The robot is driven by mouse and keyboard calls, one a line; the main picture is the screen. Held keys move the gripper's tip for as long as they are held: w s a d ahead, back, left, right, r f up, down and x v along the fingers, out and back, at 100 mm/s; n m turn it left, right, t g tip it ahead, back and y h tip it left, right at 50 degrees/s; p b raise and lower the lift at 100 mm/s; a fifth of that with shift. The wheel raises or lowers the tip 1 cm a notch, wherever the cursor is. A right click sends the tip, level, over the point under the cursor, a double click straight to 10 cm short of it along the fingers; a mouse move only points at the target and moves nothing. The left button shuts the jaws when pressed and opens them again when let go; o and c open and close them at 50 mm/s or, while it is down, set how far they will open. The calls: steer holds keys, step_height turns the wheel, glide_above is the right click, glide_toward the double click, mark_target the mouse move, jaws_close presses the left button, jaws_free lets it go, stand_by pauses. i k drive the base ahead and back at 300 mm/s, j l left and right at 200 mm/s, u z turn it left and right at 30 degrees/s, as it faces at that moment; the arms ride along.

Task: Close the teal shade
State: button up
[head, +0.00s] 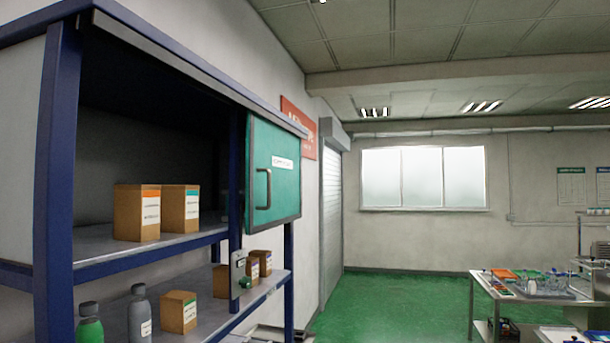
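A teal panel (285,195), the only teal shade-like thing in view, hangs at the right end of the upper bay of a blue-framed shelf unit (57,150). It has a grey bar handle (264,188) near its left edge and a white label. The bay to its left is open, with its dark inside showing. I cannot tell whether the panel slides or swings. My gripper is not in view.
Two brown boxes (137,213) stand on the upper shelf. Bottles (139,312) and more boxes (178,313) stand on the lower shelf. A bench with trays (530,292) is at the far right. Green floor (400,305) lies open between.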

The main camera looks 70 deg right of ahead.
mark_target(273, 191)
steer(key=k+l+z, duration=0.1)
steer(key=z, duration=0.3)
steer(key=l+z, duration=0.25)
steer(key=z, duration=0.2)
steer(key=k+l+z, duration=0.1)
steer(key=l+z, duration=0.15)
steer(key=z, duration=0.85)
